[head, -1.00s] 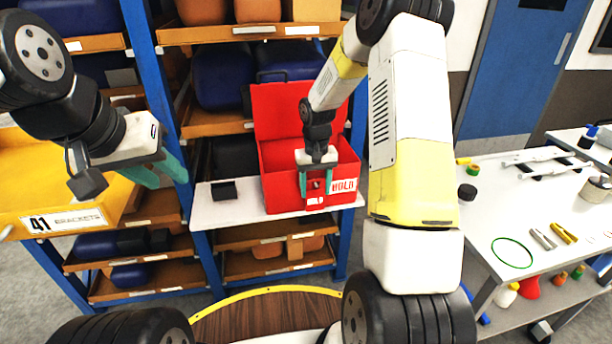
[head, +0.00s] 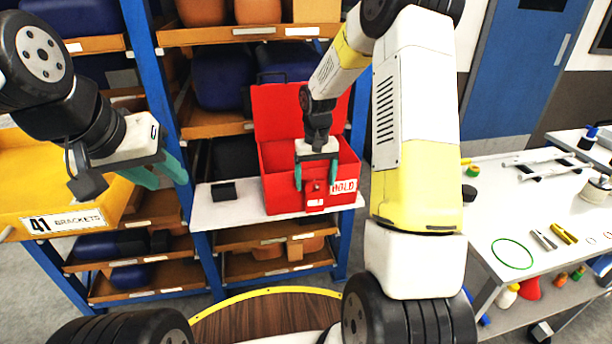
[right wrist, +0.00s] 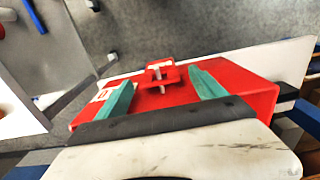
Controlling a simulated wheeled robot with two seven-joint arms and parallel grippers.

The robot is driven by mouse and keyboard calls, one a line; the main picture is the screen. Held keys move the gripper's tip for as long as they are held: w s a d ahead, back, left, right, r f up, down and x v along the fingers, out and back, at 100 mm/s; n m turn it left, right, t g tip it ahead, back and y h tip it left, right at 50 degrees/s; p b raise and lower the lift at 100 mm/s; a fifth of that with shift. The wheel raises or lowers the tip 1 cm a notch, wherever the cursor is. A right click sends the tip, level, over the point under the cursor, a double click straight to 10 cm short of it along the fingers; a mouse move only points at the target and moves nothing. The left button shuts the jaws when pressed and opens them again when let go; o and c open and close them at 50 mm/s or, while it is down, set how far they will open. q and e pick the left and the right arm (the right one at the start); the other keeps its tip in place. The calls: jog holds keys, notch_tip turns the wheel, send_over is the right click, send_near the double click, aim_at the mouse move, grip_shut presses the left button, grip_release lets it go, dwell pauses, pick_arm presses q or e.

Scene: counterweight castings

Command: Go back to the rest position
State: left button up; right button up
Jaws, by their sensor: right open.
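My right gripper (head: 316,176) is open, its two green fingers in front of and over the front of a red box (head: 283,193) marked HOLD. The box stands with its lid raised on a white shelf board. In the right wrist view the two green fingers (right wrist: 162,97) are spread apart, with the red box front and its latch (right wrist: 161,73) showing between them. I see nothing held between them. My left gripper (head: 162,172) is at the left, near the yellow bin (head: 70,205); its green fingers show, but their gap is hard to make out.
The white shelf board (head: 222,211) carries a small black block (head: 223,191). A blue-framed rack with bins stands behind. A white table (head: 500,215) with a green ring and small parts is at the right. A wooden round top (head: 265,318) is at the bottom.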

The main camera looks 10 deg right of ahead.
jog(key=shift+t, duration=0.4)
jog(key=r, duration=0.3)
jog(key=s+r, duration=0.1)
jog(key=r, duration=0.2)
jog(key=s+r, duration=0.1)
jog(key=r, duration=0.1)
jog(key=shift+r, duration=0.4)
jog(key=s+r+t, duration=0.1)
jog(key=s+r, duration=0.3)
jog(key=s, duration=0.4)
jog(key=s+a+r+t+y, duration=0.1)
jog(key=s+r+t, duration=0.1)
jog(key=s+r, duration=0.3)
jog(key=s+a+r+t+y, duration=0.1)
jog(key=s+r, duration=0.4)
jog(key=s, duration=0.5)
jog(key=shift+s+r+t, duration=0.2)
jog(key=shift+s+t, duration=0.2)
jog(key=shift+t, duration=0.3)
jog(key=shift+a, duration=0.1)
jog(key=shift+c, duration=0.4)
